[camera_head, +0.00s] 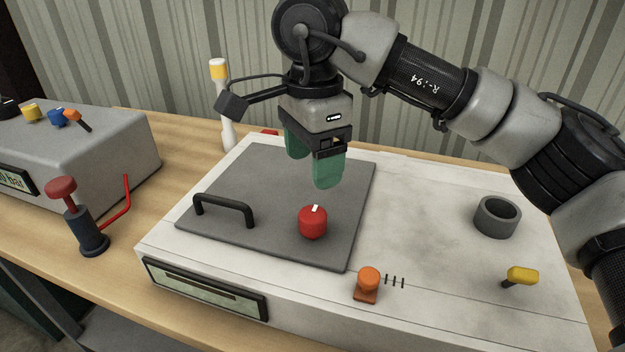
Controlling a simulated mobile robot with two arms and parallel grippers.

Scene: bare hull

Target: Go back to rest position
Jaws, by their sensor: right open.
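My right gripper (314,165) hangs over the grey plate, its two green fingers pointing down and apart. Nothing shows between the fingers. Its arm comes in from the right side of the camera_head view. A red knob (313,222) with a white mark sits on the plate just below and in front of the fingers, apart from them. The dark grey plate (270,170) with a black handle (224,208) lies on top of the white box. My left gripper is not in view.
The white box (430,205) stands on a wooden bench (130,270). It carries a grey ring (497,217), a yellow lever (521,276) and an orange knob (368,282). At left are a grey box (80,140) and a red-topped valve (80,218). A white bottle (224,105) stands behind.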

